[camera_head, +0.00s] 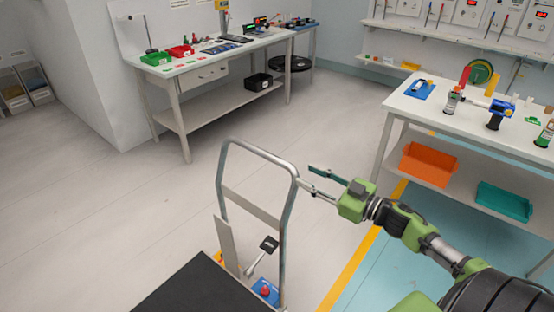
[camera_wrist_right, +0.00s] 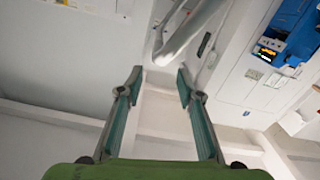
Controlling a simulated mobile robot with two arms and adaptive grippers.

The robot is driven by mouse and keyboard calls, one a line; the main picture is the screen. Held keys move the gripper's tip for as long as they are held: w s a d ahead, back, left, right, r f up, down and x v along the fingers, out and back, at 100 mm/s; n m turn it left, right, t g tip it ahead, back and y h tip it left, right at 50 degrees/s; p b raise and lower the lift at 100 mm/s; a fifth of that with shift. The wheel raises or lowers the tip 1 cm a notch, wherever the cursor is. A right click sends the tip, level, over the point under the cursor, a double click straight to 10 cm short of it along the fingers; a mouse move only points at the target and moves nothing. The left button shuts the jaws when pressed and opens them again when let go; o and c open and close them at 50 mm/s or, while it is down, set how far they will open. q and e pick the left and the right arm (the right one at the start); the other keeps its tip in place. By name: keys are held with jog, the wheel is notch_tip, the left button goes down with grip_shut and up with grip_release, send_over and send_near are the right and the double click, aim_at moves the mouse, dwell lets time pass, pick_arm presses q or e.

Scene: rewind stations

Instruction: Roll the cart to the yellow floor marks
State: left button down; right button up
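The cart shows by its upright grey tube handle (camera_head: 257,149) with a cross plate, low in the middle of the head view. A lever with a black end (camera_head: 269,244) and a blue box with a red top (camera_head: 265,289) are low within the frame. My right gripper (camera_head: 308,180) is open and empty, its fingers pointing at the handle's upper right side. In the wrist view the metal tube (camera_wrist_right: 182,40) shows just beyond the open fingertips (camera_wrist_right: 160,72). A yellow floor strip (camera_head: 358,262) runs right of the cart. My left gripper is not in view.
A workbench (camera_head: 215,62) with red and green bins stands at the back. Another bench (camera_head: 475,126) with tools, an orange bin (camera_head: 428,163) and a teal bin (camera_head: 504,201) is at right. A flat black surface (camera_head: 200,287) lies at the bottom. The grey floor at left is clear.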

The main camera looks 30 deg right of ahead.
aim_at(277, 160)
jog(key=p+x, duration=0.1)
jog(key=x, duration=1.1)
jog(key=shift+w+f, duration=0.1)
jog(key=shift+w, duration=0.2)
grip_shut()
